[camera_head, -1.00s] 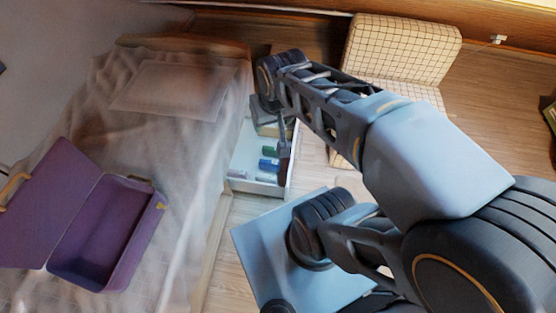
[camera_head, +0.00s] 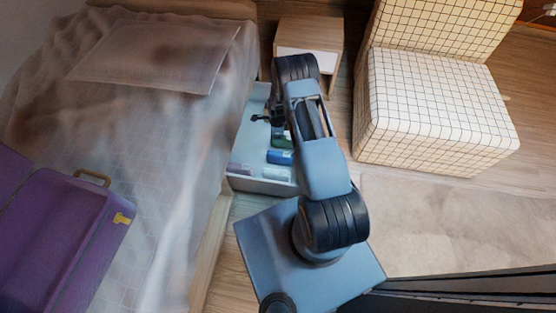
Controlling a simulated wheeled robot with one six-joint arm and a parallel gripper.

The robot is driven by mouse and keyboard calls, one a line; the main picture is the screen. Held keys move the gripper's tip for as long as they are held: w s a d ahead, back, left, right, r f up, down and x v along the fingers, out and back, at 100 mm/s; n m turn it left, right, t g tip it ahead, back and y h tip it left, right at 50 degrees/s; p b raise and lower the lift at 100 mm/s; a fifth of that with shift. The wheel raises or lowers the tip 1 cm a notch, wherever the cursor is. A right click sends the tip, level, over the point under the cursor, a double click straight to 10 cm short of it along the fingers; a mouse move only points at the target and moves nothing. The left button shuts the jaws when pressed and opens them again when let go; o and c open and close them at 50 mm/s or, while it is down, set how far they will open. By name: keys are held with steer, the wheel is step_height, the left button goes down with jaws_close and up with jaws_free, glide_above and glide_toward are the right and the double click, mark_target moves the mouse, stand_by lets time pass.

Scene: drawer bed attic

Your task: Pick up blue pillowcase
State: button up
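The blue pillowcase (camera_head: 279,157) looks like a small folded blue bundle. It lies in the open bed drawer (camera_head: 262,186), toward the drawer's near right side. A green bundle (camera_head: 279,139) lies just beyond it, partly covered by my arm. My gripper (camera_head: 262,118) is over the drawer, beyond and a little left of the blue pillowcase, and apart from it in the picture. Its dark fingers are small and partly hidden by my arm, so I cannot tell whether they are open or shut. I see nothing held in it.
Pale bundles (camera_head: 240,169) lie near the drawer's front wall. A wooden nightstand (camera_head: 312,35) stands behind the drawer.

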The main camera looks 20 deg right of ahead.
mark_target(279, 154)
steer(key=shift+m, duration=0.9)
steer(key=f+b, duration=0.1)
steer(key=f, duration=0.3)
steer(key=f+b, duration=0.1)
steer(key=f, duration=0.4)
steer(key=f+b, duration=0.2)
steer(key=f, duration=0.3)
steer(key=shift+s+d+f, duration=0.2)
steer(key=shift+s+d, duration=0.05)
steer(key=shift+d, duration=0.15)
steer(key=shift+f+b, duration=0.3)
steer(key=shift+f, duration=0.5)
steer(key=f+b, duration=0.2)
steer(key=f, duration=0.1)
steer(key=f+b, duration=0.1)
steer(key=f, duration=0.1)
steer(key=shift+w+d, duration=0.2)
steer(key=shift+d, duration=0.05)
steer(key=shift+r, duration=0.1)
steer(key=c, duration=1.1)
